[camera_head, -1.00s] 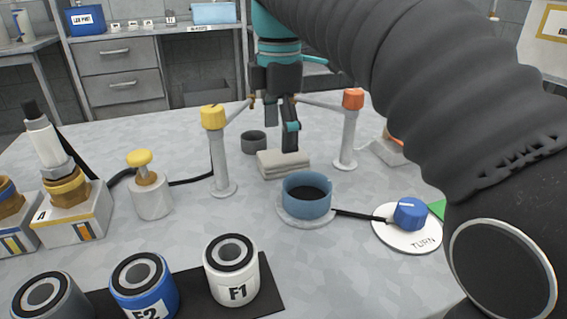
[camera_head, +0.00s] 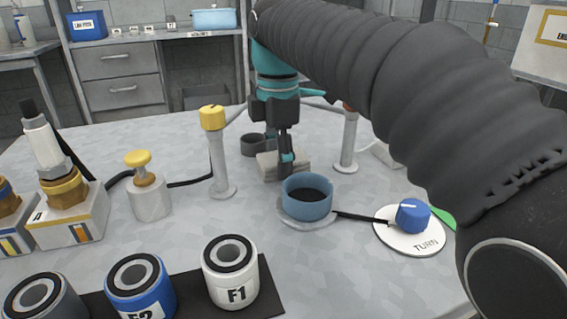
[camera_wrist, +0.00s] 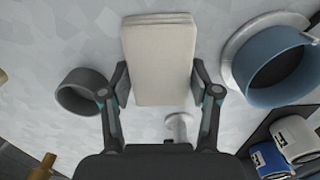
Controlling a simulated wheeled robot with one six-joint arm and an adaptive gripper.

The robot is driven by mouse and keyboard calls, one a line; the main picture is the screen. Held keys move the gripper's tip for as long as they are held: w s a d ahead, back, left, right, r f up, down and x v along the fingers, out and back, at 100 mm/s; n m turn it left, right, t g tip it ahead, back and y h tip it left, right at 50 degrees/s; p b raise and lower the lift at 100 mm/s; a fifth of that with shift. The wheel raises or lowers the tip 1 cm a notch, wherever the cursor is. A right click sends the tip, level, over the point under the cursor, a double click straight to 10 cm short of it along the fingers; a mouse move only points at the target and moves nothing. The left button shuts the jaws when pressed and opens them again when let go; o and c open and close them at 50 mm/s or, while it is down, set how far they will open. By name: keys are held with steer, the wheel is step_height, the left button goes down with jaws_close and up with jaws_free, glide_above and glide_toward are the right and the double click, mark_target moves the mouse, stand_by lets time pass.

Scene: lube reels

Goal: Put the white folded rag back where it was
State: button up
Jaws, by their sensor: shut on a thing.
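The white folded rag (camera_head: 267,165) is a pale, layered block near the middle of the table, behind the blue cup. My gripper (camera_head: 287,166) is down at the rag and hides part of it in the head view. In the wrist view the rag (camera_wrist: 158,60) lies between the two fingers of my gripper (camera_wrist: 161,84), one finger against each long side, so it is shut on the rag. I cannot tell whether the rag touches the table or is slightly raised.
The blue cup (camera_head: 307,204) on its round base stands close in front of the rag. A dark grey cup (camera_head: 252,146) is behind it. A yellow-topped post (camera_head: 218,160) stands left, another post (camera_head: 347,145) right. A blue TURN knob (camera_head: 412,217) is front right.

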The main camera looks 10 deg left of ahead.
steer(key=shift+c, duration=0.6)
steer(key=shift+r+p, duration=1)
steer(key=shift+r, duration=4)
